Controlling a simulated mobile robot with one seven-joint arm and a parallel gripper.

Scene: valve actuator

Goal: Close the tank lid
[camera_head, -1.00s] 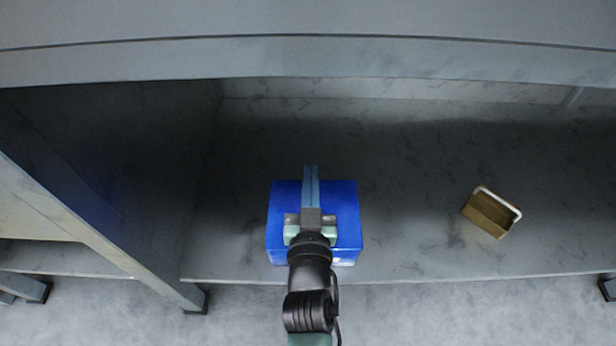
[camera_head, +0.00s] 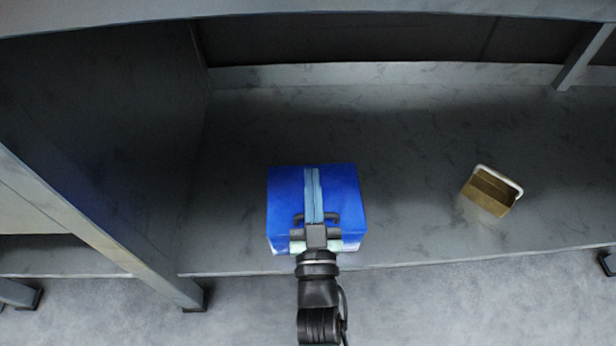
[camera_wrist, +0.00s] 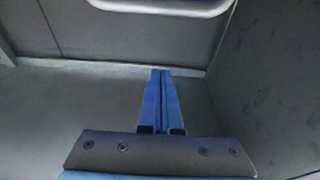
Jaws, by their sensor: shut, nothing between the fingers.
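A blue box (camera_head: 343,190), the likeliest tank, stands near the front edge of the grey shelf surface (camera_head: 410,160). Its upper face looks flat in the head view; I cannot make out a separate lid or whether one is open. My gripper (camera_head: 313,172) overlaps the middle of the box, pointing toward the back. Its light blue fingers are shut together and empty. Whether they touch the box is unclear. In the wrist view the shut fingers (camera_wrist: 158,75) point over the grey surface. My gripper and wrist hide part of the box's front.
A small brown open box (camera_head: 489,192) with a white handle stands to the right. A dark wall (camera_head: 100,130) is at the left. A grey beam (camera_head: 300,8) crosses above. In the wrist view a pale rounded bar (camera_wrist: 160,5) hangs at the top. Surface between the boxes is clear.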

